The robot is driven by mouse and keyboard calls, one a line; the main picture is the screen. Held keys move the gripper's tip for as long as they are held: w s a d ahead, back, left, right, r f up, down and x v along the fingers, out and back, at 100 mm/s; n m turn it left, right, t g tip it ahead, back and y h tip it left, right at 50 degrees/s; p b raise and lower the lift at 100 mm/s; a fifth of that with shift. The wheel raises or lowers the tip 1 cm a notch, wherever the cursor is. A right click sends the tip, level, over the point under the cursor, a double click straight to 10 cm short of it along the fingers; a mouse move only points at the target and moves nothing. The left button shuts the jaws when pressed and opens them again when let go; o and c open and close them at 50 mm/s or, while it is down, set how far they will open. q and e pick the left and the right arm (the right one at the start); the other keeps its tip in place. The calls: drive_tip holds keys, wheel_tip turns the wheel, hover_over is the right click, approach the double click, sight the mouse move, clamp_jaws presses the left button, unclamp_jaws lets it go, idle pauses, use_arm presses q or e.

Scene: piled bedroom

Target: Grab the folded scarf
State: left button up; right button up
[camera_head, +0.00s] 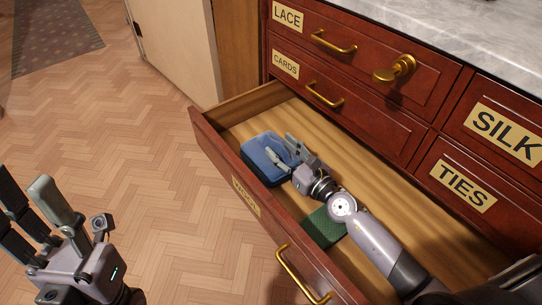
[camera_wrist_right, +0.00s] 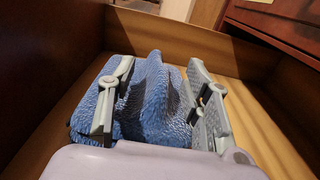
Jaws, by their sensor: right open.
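The folded scarf appears to be the blue bundle (camera_head: 258,160) at the far left end of the open drawer. In the right wrist view the blue textured cloth (camera_wrist_right: 155,100) lies between the two fingers. My right gripper (camera_head: 284,151) is open, with one finger over the scarf and the other by its right side. It also shows in the right wrist view (camera_wrist_right: 158,70); whether the fingers touch the cloth I cannot tell. My left gripper (camera_head: 33,195) is open and empty over the floor at the lower left, away from the drawer.
The open drawer (camera_head: 225,160) has a red-brown front with a brass handle (camera_head: 300,275). A green item (camera_head: 323,228) lies in it, partly under my right arm. Closed drawers labelled LACE, CARDS, SILK and TIES stand behind, below a marble top (camera_head: 440,30).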

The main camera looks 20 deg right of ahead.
sight(266, 134)
drive_tip(key=x, duration=0.3)
drive_tip(key=shift+w+a, duration=0.1)
drive_tip(key=shift+w, duration=0.15)
clamp_jaws()
idle(0.4)
idle(0.4)
